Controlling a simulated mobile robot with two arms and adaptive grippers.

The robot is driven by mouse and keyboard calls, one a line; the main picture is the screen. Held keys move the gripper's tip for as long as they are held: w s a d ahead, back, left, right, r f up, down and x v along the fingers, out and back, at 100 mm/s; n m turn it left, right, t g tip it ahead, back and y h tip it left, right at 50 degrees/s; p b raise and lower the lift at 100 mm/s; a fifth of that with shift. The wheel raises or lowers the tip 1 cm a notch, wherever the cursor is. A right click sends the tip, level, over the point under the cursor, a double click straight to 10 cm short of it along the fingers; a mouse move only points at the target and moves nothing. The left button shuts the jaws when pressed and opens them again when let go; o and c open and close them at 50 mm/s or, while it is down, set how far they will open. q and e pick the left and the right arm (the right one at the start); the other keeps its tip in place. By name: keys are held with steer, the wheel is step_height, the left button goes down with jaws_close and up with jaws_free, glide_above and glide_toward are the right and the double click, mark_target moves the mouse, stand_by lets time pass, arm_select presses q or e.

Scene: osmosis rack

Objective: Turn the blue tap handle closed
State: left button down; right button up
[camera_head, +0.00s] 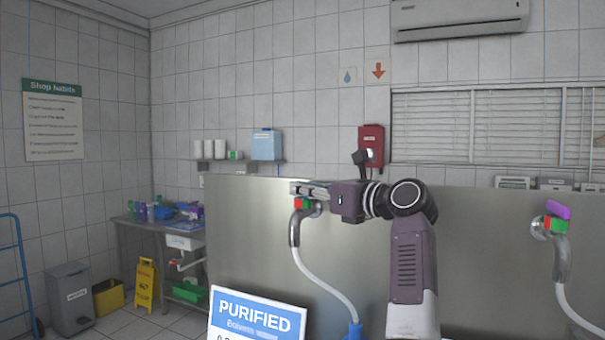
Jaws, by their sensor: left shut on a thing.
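The left tap (295,222) is a metal spout with red and green parts at its top, mounted on the steel panel, with a white hose running down from it. My left gripper (301,188) reaches in from the right, directly over the top of this tap. Its fingers are shut around the place of the tap handle. The blue handle is mostly hidden by the fingers, so its angle cannot be told. My right gripper is out of view.
A second tap (560,255) with a purple handle (557,210) stands at the right. A blue and white PURIFIED sign (257,316) stands below the left tap. The steel panel (255,240) is behind. A sink table and yellow floor sign (146,284) are far left.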

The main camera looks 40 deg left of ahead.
arm_select(q)
steer(key=shift+n+g+h+p, duration=0.3)
steer(key=shift+n+g+p, duration=1.4)
steer(key=shift+g+p, duration=0.75)
steer(key=shift+n+g, duration=0.3)
steer(key=shift+g, duration=0.35)
steer(key=shift+f+g+p, duration=0.2)
steer(key=shift+g+p, duration=0.1)
steer(key=c, duration=2)
jaws_free()
steer(key=shift+r, duration=0.1)
